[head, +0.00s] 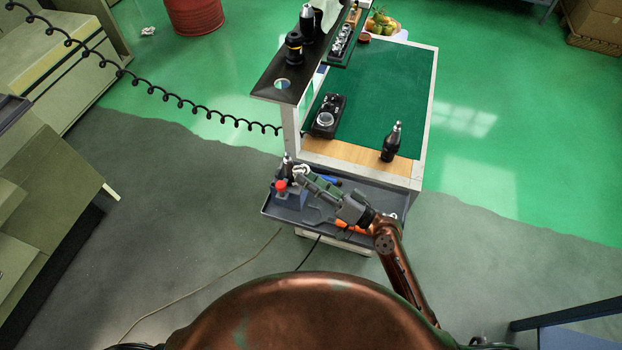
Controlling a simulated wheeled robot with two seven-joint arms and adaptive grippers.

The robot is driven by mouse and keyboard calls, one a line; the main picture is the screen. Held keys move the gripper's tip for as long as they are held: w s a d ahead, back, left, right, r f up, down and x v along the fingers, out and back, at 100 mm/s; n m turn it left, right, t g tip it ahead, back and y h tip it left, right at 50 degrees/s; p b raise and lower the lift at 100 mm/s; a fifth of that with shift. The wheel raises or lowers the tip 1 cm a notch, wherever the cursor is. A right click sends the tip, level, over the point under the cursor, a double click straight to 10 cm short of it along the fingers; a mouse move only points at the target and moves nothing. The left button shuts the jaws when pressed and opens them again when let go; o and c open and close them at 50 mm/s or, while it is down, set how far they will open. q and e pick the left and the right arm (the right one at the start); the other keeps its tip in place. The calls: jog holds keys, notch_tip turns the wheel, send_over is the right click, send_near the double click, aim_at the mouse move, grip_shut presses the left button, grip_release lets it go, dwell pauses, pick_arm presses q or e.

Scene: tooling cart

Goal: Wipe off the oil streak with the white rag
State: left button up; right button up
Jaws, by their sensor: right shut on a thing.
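My right gripper (308,179) reaches over the grey lower tray of the cart (270,209) from the right. It is shut on a small bunched white thing that looks like the white rag (300,170). The rag is at the fingertips, beside a dark tool holder with a silver tip (287,166) and a red knob (281,186). The gripper hides part of the tray. I cannot make out the oil streak in this view. My left gripper is not in view.
The cart's green mat (385,95) is mostly clear. A black tool holder (391,143) stands near its front right, and a black case (326,117) lies at its left. A raised dark shelf (285,75) bears more holders. A coiled black cable (185,103) hangs at left.

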aim_at(309, 168)
jog(key=shift+w+a, duration=0.15)
jog(key=shift+a, duration=0.15)
jog(key=shift+w, duration=0.1)
jog(key=shift+w+d+f+b, duration=0.1)
jog(key=shift+w+d+b, duration=0.15)
jog(key=shift+w, duration=0.25)
jog(key=shift+w+d+r+b, duration=0.1)
jog(key=shift+w+d+b, duration=0.15)
jog(key=shift+w, duration=0.3)
jog(key=shift+w+d+f+b, duration=0.15)
jog(key=shift+w+b, duration=0.15)
jog(key=shift+w, duration=0.45)
jog(key=shift+a, duration=0.1)
jog(key=shift+s+a+p, duration=0.25)
jog(key=shift+s+a, duration=0.05)
jog(key=shift+s, duration=0.45)
jog(key=shift+s+a+p, duration=0.25)
jog(key=shift+s, duration=0.45)
jog(key=shift+s+a, duration=0.25)
jog(key=shift+s, duration=0.25)
